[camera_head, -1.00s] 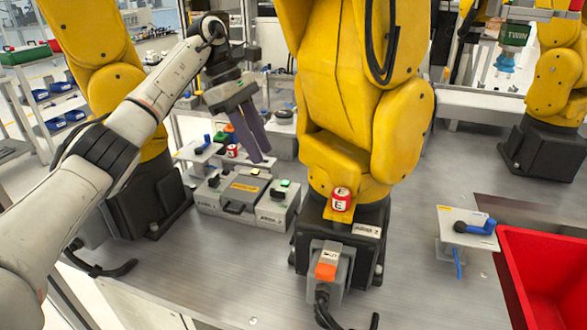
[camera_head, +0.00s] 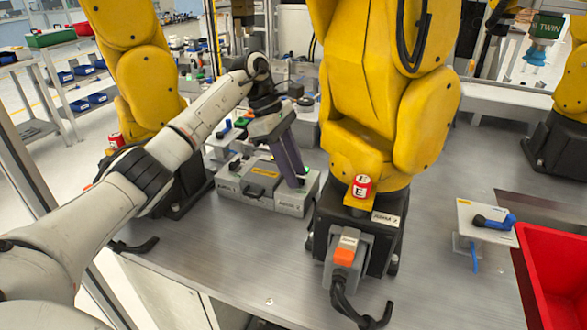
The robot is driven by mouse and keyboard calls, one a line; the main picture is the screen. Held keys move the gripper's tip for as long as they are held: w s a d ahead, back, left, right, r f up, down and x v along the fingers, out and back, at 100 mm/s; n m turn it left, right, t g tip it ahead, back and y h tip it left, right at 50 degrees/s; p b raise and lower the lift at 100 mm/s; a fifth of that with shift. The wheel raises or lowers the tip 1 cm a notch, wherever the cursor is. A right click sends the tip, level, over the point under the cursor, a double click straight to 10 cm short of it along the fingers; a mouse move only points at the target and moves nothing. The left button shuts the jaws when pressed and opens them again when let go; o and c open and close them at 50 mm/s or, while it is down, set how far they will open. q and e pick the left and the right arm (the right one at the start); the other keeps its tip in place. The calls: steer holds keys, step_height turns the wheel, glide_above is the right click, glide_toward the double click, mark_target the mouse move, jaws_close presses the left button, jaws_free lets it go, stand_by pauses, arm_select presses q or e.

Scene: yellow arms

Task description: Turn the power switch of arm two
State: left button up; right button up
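A grey control box (camera_head: 240,190) stands on the table left of the middle yellow arm (camera_head: 360,100). That arm's black base carries a label (camera_head: 385,219) that seems to read ARM 2. My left gripper (camera_head: 297,183) comes in from the left and points down. Its purple-grey fingertips are at the top of the box's right-hand section (camera_head: 292,203). The fingers hide the switch and button area there, so I cannot tell whether they touch or hold a switch. Whether the fingers are apart is also unclear. My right gripper is out of view.
A red-and-white E block (camera_head: 361,186) sits on the arm's base. An orange-and-grey connector (camera_head: 346,256) with a cable is in front. A plate with a blue-handled part (camera_head: 490,220) and a red bin (camera_head: 560,275) are at right. The front table is mostly clear.

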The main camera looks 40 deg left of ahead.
arm_select(q)
jaws_close()
steer(key=n, duration=0.1)
steer(key=n+t, duration=0.1)
steer(key=n, duration=0.1)
steer(key=shift+s+r+n+p, duration=0.1)
steer(key=shift+s+n+p, duration=0.05)
steer(key=shift+n+p, duration=0.2)
steer(key=n, duration=0.2)
steer(key=n+t+y, duration=0.1)
steer(key=n, duration=0.1)
steer(key=shift+s+d+t+y+p, duration=0.1)
steer(key=shift+d+t+y+p, duration=0.05)
steer(key=shift+t+y+p, duration=0.2)
steer(key=n, duration=0.2)
steer(key=n+y, duration=0.1)
steer(key=n, duration=0.2)
steer(key=shift+d+t+y, duration=0.2)
steer(key=shift+t+y, duration=0.05)
steer(key=shift+t, duration=0.1)
steer(key=shift+n+y, duration=0.7)
steer(key=shift+n, duration=1.05)
steer(key=shift+d, duration=0.1)
